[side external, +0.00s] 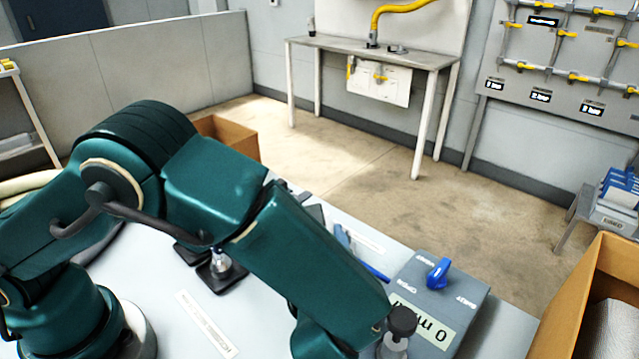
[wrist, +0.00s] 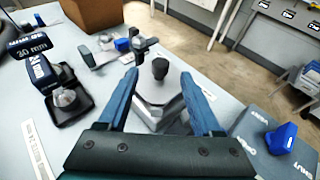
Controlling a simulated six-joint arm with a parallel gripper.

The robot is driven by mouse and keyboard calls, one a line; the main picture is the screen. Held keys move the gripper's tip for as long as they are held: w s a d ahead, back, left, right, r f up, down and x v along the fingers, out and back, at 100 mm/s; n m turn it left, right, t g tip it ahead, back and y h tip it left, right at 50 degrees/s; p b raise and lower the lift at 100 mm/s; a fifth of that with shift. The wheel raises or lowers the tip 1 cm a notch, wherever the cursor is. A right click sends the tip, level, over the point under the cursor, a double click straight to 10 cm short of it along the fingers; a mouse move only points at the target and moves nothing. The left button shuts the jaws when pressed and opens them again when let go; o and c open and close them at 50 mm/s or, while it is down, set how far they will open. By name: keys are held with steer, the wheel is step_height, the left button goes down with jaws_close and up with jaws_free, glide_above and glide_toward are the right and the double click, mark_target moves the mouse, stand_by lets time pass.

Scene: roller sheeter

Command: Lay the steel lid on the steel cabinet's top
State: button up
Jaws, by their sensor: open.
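A grey metal piece with a black knob (wrist: 160,68) stands between my gripper's blue fingers in the wrist view. It may be the steel lid, but I cannot tell for sure. My gripper (wrist: 158,77) is open, with one finger on each side of the piece and no clear contact. In the side view my gripper is hidden behind my arm. A grey box with a blue knob (side external: 438,272) stands just right of the piece; I cannot tell whether it is the steel cabinet.
A black tray with a metal fitting (wrist: 68,105) and a dark 30 mm block (wrist: 42,72) lie to the left. A small grey and blue device (wrist: 118,48) stands beyond my fingers. A cardboard box (side external: 575,300) is at the right. White tabletop lies between them.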

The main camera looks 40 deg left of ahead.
steer(key=w+a+r+g+h, duration=0.1)
steer(key=r+g+h, duration=0.4)
steer(key=w+a+r+g+h, duration=0.1)
steer(key=r+g+h, duration=0.2)
steer(key=shift+w+a+r+g+h, duration=0.3)
steer(key=shift+w+a+r, duration=0.05)
step_height(320, 180, down, 3)
steer(key=shift+f, duration=0.2)
steer(key=shift+w+a+f, duration=0.15)
steer(key=shift+f, duration=1.1)
steer(key=shift+w+a+f, duration=0.1)
steer(key=shift+a+f, duration=0.05)
steer(key=shift+f, duration=1.1)
